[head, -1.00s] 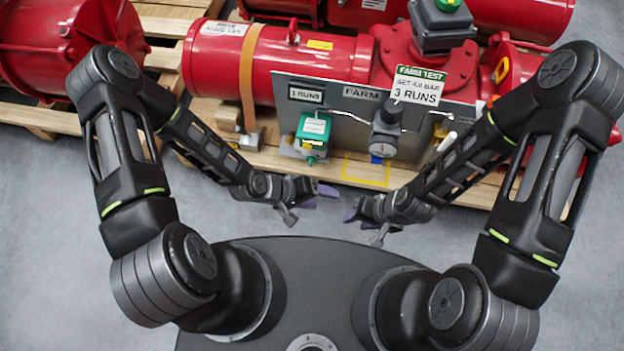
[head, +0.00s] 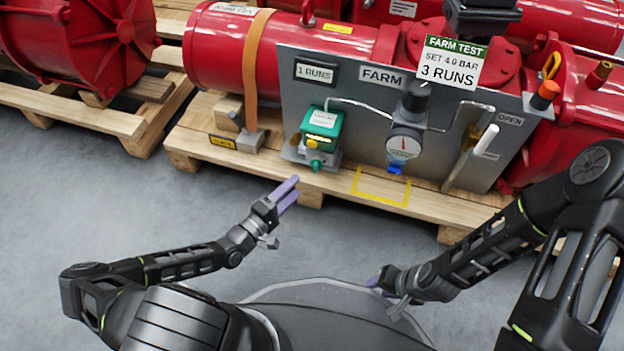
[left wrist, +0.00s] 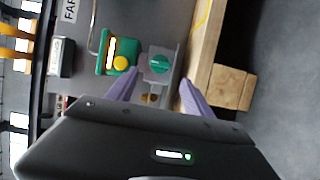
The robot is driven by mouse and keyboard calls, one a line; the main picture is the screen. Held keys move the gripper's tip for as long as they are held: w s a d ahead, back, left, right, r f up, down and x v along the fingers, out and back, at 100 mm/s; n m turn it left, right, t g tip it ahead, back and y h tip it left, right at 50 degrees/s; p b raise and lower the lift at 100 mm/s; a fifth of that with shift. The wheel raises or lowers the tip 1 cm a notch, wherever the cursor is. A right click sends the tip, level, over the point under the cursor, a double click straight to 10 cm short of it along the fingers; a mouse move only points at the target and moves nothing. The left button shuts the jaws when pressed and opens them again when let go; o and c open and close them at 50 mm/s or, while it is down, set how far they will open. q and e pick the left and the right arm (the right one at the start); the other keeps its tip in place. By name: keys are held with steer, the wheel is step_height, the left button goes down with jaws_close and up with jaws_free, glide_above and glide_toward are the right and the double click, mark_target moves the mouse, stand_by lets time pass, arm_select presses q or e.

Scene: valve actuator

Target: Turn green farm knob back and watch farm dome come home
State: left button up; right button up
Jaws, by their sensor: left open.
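The green farm knob (head: 316,165) sits low on the front of the panel, below a green box (head: 321,127) with a yellow button. In the left wrist view the knob (left wrist: 159,64) shows as a round green dial on a grey plate, ahead of and between my fingers. My left gripper (head: 287,192) is open and empty, in front of and below the knob, apart from it. It also shows in the left wrist view (left wrist: 158,90). My right gripper (head: 376,284) is near my base; its fingers are partly hidden. The dome on the red actuator (head: 450,60) is partly covered by the sign.
The grey FARM panel (head: 352,105) carries a gauge (head: 404,146), a 1 RUNS display (head: 315,72), and a white-handled lever (head: 474,152). A FARM TEST sign (head: 450,62) stands above. The wooden pallet (head: 240,170) edges the panel. Grey floor in front is clear.

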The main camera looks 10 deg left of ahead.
mark_target(316, 167)
arm_select(q)
steer(key=b+x, duration=0.1)
steer(key=x, duration=0.6)
steer(key=shift+w+d+b, duration=0.25)
steer(key=shift+w+b, duration=0.1)
jaws_close()
stand_by(0.5)
